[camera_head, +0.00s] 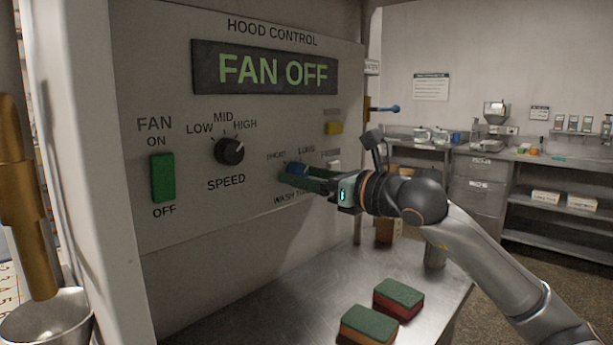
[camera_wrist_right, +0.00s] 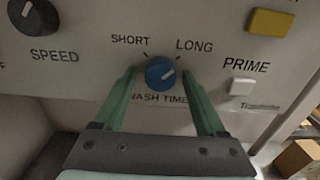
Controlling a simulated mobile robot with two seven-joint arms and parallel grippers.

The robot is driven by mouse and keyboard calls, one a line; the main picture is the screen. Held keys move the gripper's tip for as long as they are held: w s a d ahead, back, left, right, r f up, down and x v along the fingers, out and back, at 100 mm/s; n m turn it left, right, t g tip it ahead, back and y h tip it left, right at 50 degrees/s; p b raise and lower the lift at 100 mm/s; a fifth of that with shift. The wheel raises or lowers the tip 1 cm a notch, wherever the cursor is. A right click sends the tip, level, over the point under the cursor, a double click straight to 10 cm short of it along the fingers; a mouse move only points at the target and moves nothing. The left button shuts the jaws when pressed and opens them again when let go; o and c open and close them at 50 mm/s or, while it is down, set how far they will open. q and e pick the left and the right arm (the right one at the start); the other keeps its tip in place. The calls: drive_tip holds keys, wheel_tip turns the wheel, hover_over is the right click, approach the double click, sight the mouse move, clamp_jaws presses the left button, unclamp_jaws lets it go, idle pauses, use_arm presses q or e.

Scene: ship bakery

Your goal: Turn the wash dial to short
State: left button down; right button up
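The wash dial (camera_wrist_right: 160,75) is a round blue knob on the hood panel, above the label WASH TIME and below SHORT and LONG. Its pale pointer mark tilts up and right, toward LONG. In the head view the dial (camera_head: 297,168) is partly hidden by my right gripper (camera_head: 291,173). In the right wrist view my right gripper (camera_wrist_right: 160,73) is open, with one green finger on each side of the dial. A small gap shows between each finger and the dial. My left gripper is not in view.
The black speed knob (camera_head: 229,151) and green fan switch (camera_head: 162,177) are left of the dial. A yellow button (camera_wrist_right: 271,22) and white prime button (camera_wrist_right: 240,87) are at its right. Two sponges (camera_head: 398,299) lie on the metal counter (camera_head: 290,290) below.

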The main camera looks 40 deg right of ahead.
clamp_jaws()
idle(0.3)
